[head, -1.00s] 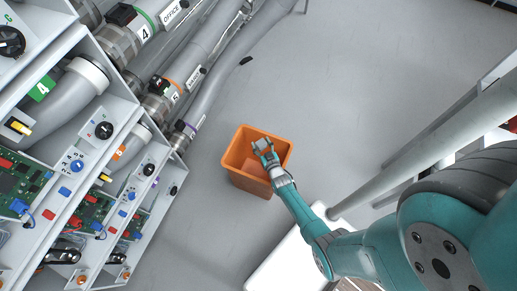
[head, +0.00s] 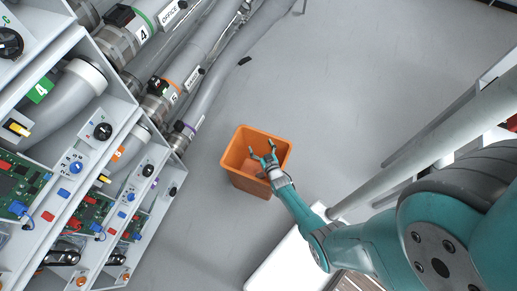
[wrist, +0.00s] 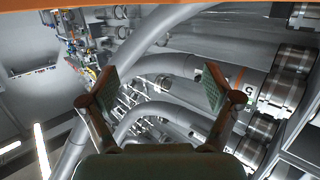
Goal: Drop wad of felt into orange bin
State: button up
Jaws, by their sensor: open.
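The orange bin (head: 247,178) stands upright on the grey floor, in the middle of the head view. My gripper (head: 262,151) is over the bin's opening, with its two fingers spread wide and nothing between them. In the wrist view my gripper (wrist: 160,88) also shows open and empty, its pads far apart. I cannot make out the wad of felt in either current view. Part of the bin's inside is hidden behind my gripper and its near wall.
A white rack with circuit boards and knobs (head: 103,131) fills the left. Large grey tubes (head: 222,85) run up from it beside the bin. A pale pole (head: 440,140) slants across the right, near my arm.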

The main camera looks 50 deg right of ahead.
notch_tip(320, 180, up, 10)
dwell(0.8)
dwell(0.4)
